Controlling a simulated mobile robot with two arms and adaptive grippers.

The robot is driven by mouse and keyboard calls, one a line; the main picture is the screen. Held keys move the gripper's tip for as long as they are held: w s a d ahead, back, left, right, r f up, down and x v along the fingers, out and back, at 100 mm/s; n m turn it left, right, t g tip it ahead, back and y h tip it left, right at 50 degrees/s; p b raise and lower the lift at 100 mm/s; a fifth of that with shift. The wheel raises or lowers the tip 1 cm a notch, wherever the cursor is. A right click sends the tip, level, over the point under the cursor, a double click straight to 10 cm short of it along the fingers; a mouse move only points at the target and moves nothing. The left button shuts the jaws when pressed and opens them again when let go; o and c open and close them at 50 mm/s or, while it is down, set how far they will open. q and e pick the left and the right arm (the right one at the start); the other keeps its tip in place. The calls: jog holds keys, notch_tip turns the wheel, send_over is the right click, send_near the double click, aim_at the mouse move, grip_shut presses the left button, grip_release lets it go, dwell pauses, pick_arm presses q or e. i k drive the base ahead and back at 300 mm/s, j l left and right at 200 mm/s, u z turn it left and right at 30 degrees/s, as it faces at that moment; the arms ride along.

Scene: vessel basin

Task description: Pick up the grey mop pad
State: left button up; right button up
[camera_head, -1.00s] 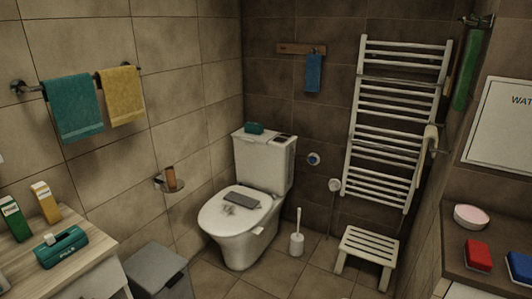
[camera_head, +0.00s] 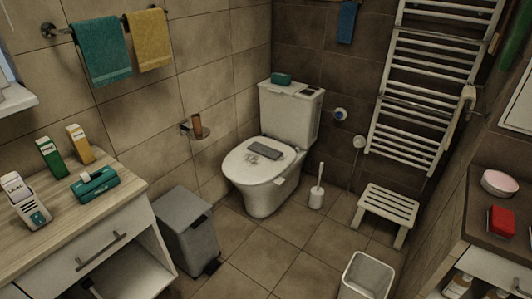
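A dark grey, flat, rectangular item that looks like the grey mop pad (camera_head: 265,148) lies on the closed lid of the white toilet (camera_head: 245,172), near the hinge side. A small greyish patch (camera_head: 252,158) shows on the lid beside it; I cannot tell what it is. Neither of my grippers is in view.
A grey pedal bin (camera_head: 187,230) stands left of the toilet, beside a wooden-topped cabinet (camera_head: 90,222) with an open lower part. A toilet brush (camera_head: 316,195), a white stool (camera_head: 386,210) and an open white bin (camera_head: 367,275) stand to the right. The middle floor is clear.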

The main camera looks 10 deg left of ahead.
aim_at(273, 154)
jog(key=i+u, duration=0.15)
jog(key=i, duration=1.25)
